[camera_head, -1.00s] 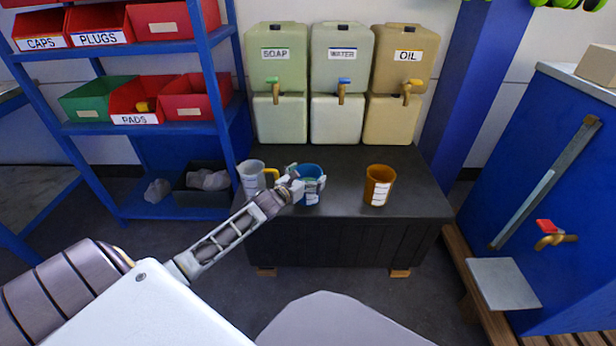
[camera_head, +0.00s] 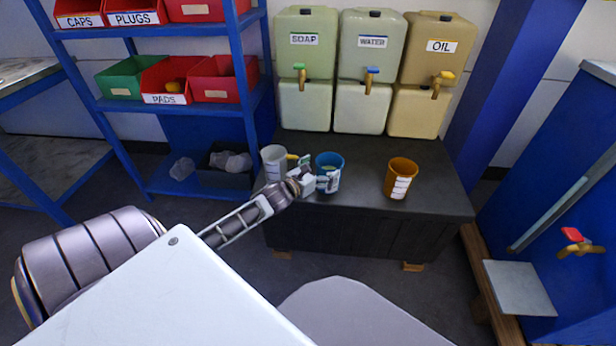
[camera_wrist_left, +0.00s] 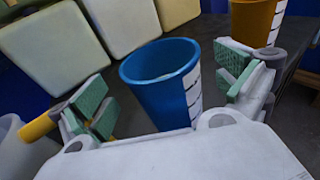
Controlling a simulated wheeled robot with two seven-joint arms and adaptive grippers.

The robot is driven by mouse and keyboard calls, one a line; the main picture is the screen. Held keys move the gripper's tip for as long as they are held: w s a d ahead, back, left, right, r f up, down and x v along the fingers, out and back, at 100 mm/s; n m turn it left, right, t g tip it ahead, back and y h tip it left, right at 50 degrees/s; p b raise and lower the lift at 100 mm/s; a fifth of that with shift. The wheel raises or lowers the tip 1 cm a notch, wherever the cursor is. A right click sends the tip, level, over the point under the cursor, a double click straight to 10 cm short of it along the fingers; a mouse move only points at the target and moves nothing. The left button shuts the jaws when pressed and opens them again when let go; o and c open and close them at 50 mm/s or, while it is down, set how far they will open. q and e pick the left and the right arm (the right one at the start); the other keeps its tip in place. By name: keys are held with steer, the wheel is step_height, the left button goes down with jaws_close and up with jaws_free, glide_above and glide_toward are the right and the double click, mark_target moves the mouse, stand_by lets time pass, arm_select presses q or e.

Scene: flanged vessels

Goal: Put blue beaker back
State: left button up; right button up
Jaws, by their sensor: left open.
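The blue beaker (camera_head: 329,170) stands upright on the dark bench, between a white beaker and an orange beaker. It also shows in the left wrist view (camera_wrist_left: 165,90), with a white scale strip on its side. My left gripper (camera_head: 315,178) is at the near side of the blue beaker. In the left wrist view its green-padded fingers (camera_wrist_left: 165,95) are spread, one on each side of the beaker, with gaps visible. The gripper is open and holds nothing. My right gripper is not in view.
The white beaker (camera_head: 273,163) with a yellow handle is close on the left. The orange beaker (camera_head: 401,178) stands to the right. SOAP, WATER and OIL tanks (camera_head: 366,60) line the back of the bench (camera_head: 365,150). A blue shelf (camera_head: 180,105) with bins stands left.

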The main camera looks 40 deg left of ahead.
arm_select(q)
steer(key=shift+s+a+r+p, duration=0.1)
steer(key=shift+s+p, duration=0.1)
steer(key=shift+s, duration=0.55)
steer(key=shift+s+d+r+p, duration=0.1)
steer(key=shift+s+r+p, duration=0.1)
steer(key=shift+s, duration=0.55)
steer(key=shift+s+a+r+p, duration=0.1)
steer(key=shift+s+p, duration=0.1)
steer(key=shift+s, duration=0.55)
steer(key=shift+s+r, duration=0.1)
steer(key=shift+s, duration=1.15)
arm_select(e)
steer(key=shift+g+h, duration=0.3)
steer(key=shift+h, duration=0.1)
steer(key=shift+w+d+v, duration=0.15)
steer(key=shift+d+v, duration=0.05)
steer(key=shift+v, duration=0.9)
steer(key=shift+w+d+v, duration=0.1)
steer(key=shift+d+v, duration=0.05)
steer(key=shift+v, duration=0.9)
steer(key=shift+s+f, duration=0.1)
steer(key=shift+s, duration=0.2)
